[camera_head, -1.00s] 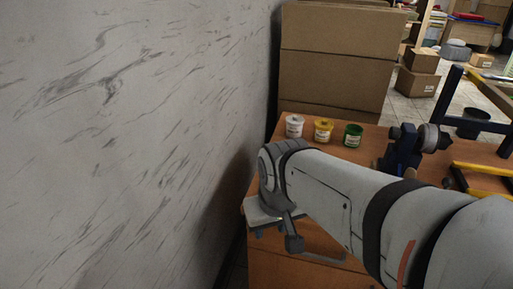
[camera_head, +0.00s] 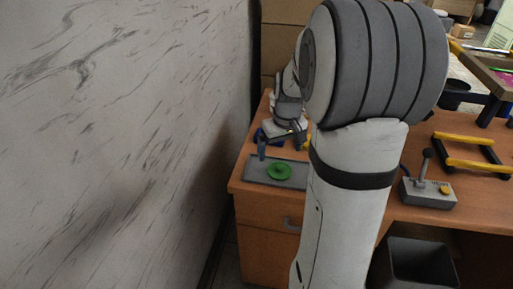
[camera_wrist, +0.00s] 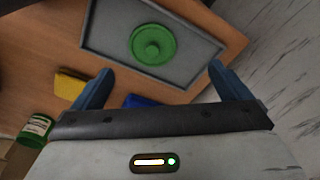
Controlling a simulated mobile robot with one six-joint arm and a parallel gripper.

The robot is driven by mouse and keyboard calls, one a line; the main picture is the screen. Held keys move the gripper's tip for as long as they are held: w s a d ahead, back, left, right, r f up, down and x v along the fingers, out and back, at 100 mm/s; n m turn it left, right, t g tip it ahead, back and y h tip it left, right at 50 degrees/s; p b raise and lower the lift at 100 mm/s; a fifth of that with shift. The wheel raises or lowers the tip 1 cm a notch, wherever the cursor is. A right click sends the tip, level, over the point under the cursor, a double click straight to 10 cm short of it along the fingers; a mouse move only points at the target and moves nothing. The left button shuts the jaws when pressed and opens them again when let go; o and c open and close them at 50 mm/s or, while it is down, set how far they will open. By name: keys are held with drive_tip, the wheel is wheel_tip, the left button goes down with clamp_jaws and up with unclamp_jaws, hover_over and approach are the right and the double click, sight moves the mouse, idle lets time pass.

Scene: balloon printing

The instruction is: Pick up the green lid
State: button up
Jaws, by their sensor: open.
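The green lid (camera_head: 279,171) is a round disc with a raised knob. It lies flat on a grey tray (camera_head: 253,181) at the near left of the wooden desk. The wrist view shows the lid (camera_wrist: 152,44) inside the tray rim (camera_wrist: 88,30), knob towards the camera. My gripper (camera_wrist: 160,70) is open and empty, its blue fingers spread wider than the lid. The lid lies ahead of the fingertips, between their lines. In the head view a blue finger shows just behind the tray; the rest of the gripper is partly hidden by my arm.
A green tin (camera_wrist: 36,130), a yellow object (camera_wrist: 72,87) and a blue object (camera_wrist: 140,101) sit near the gripper. A marbled wall (camera_head: 120,140) rises left of the desk. A joystick box (camera_head: 428,191) and yellow-barred frame (camera_head: 470,150) stand right.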

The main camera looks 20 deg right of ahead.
sight(280, 166)
drive_tip(key=shift+w+d+f, duration=0.55)
drive_tip(key=shift+d+f, duration=0.15)
drive_tip(key=shift+d, duration=0.05)
drive_tip(key=f, duration=0.4)
drive_tip(key=w+f, duration=0.1)
drive_tip(key=f, duration=0.2)
drive_tip(key=shift+a+f, duration=0.1)
drive_tip(key=c, duration=1.1)
